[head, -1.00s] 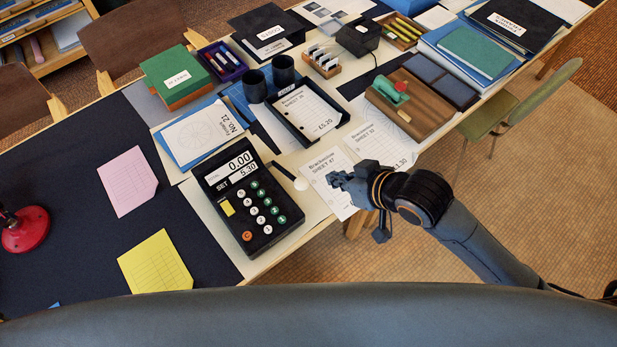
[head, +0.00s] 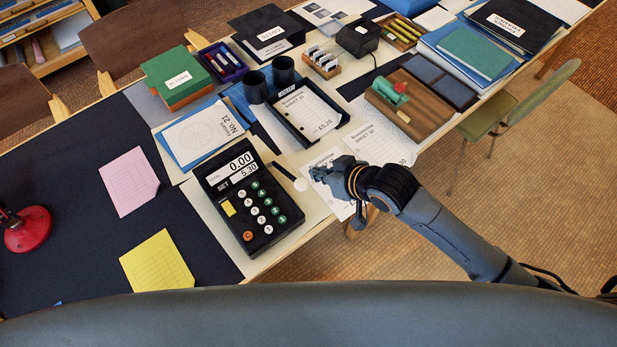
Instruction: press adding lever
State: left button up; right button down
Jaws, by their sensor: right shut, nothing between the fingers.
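The black adding machine (head: 245,205) sits near the table's front edge, with its display reading 0.00 above SET 5.30. My right gripper (head: 318,173) is shut and empty, just to the right of the knob and over a printed sheet (head: 336,204). A small gap shows between the fingertips and the knob. My left gripper is not in view.
A black tray with a sheet (head: 309,112) lies behind the lever. A wooden block with a green-handled tool (head: 410,110) stands at the right. Pink (head: 128,180) and yellow (head: 156,262) papers lie on the dark mat. A red lamp base (head: 28,230) is at far left.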

aim_at(300, 179)
jog(key=shift+w+a+f+p, duration=0.2)
jog(key=shift+w+a+f, duration=0.15)
jog(key=shift+f, duration=0.8)
jog(key=shift+w+a+f+p, duration=0.25)
jog(key=shift+a+f, duration=0.25)
jog(key=shift+f, duration=0.6)
jog(key=shift+w+a+f+p, duration=0.2)
jog(key=shift+w+a+f, duration=0.15)
jog(key=shift+f, duration=0.8)
